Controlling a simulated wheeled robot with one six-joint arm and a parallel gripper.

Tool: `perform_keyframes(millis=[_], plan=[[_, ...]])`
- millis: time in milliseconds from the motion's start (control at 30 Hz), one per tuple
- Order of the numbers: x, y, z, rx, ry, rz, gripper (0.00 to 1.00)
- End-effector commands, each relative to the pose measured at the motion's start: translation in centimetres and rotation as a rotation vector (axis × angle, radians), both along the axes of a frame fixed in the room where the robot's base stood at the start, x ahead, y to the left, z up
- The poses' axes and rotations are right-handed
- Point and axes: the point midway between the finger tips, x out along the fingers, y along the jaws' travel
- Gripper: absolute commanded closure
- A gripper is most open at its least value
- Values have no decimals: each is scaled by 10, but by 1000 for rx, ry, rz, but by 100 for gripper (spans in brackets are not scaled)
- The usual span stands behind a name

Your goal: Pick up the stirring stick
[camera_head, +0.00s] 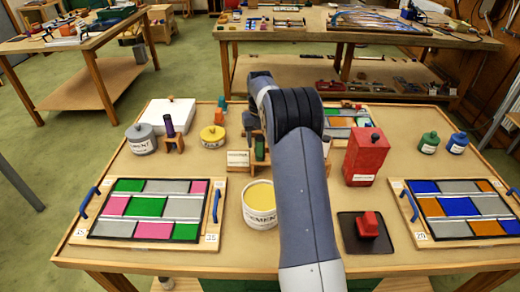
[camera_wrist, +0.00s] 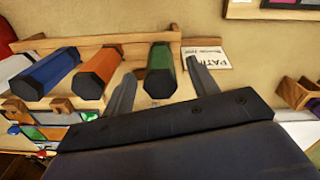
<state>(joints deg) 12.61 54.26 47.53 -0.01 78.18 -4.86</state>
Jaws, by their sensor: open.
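I cannot tell for certain which thing is the stirring stick. In the wrist view a green six-sided stick (camera_wrist: 160,72), an orange one (camera_wrist: 100,72) and a blue one (camera_wrist: 47,73) lean on a wooden rack (camera_wrist: 140,38). My gripper (camera_wrist: 160,66) is open, its fingers apart on either side of the green stick's end. Whether they touch it I cannot tell. In the head view the green stick (camera_head: 260,148) shows beside my arm, which hides the gripper and much of the rack. A white tub labelled cement (camera_head: 260,218) with a yellow top stands in front.
A red can (camera_head: 367,157) and a dark tray (camera_head: 347,245) with a red block stand right of my arm. Leaded panels lie at left (camera_head: 224,190) and right (camera_head: 391,183). A purple cylinder (camera_head: 169,126) stands on a wooden holder. Several lidded pots stand farther back.

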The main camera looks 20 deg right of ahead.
Motion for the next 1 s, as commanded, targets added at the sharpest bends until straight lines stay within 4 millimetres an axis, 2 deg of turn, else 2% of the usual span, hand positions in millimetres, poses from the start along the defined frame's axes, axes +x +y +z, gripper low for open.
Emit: perform_keyframes(millis=[200, 467, 1000], plan=[[0, 0, -26, 0, 3, 0, 44], [0, 0, -29, 0, 0, 0, 44], [0, 0, -29, 0, 0, 0, 88]])
